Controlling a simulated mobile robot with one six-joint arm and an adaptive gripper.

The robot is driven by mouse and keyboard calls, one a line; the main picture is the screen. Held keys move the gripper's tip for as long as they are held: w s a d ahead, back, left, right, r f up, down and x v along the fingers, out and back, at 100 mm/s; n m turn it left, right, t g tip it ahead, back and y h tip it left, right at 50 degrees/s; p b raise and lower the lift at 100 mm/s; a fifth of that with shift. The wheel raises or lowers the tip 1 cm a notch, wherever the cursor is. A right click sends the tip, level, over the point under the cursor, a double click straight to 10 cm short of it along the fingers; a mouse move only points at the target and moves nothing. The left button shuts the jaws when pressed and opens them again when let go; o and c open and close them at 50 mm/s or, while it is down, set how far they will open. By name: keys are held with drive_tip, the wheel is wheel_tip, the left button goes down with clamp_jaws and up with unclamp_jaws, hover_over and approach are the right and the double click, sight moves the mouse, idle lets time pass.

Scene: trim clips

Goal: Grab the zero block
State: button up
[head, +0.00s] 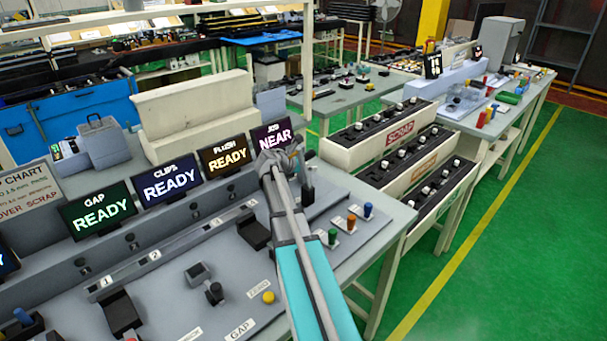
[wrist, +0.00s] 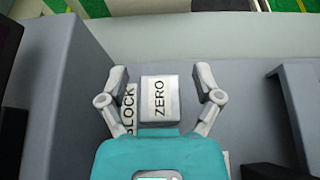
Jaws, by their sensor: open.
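The zero block (wrist: 160,100) is a small grey block with a white label reading ZERO on top. In the wrist view it sits between the two fingers of my gripper (wrist: 160,82), which is open, with a gap visible on each side of the block. A label with the letters LOCK (wrist: 129,105) lies beside it on the grey surface, partly hidden. In the head view my gripper (head: 278,158) is at the back of the bench, in front of the JIG NEAR screen (head: 272,135). The zero block is hidden there behind my gripper and arm.
A grey wall (wrist: 60,85) rises left of my gripper, and a dark-grey raised part (wrist: 303,100) stands at right. In the head view, several small screens line the bench back, including the FLUSH screen (head: 224,156). Coloured knobs (head: 351,222) and scrap bins (head: 400,133) are at right.

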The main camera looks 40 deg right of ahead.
clamp_jaws()
idle(0.4)
drive_tip(key=shift+r, duration=0.2)
wheel_tip(320, 180, up, 10)
drive_tip(key=p, duration=1)
drive_tip(key=shift+f, duration=0.2)
idle(0.5)
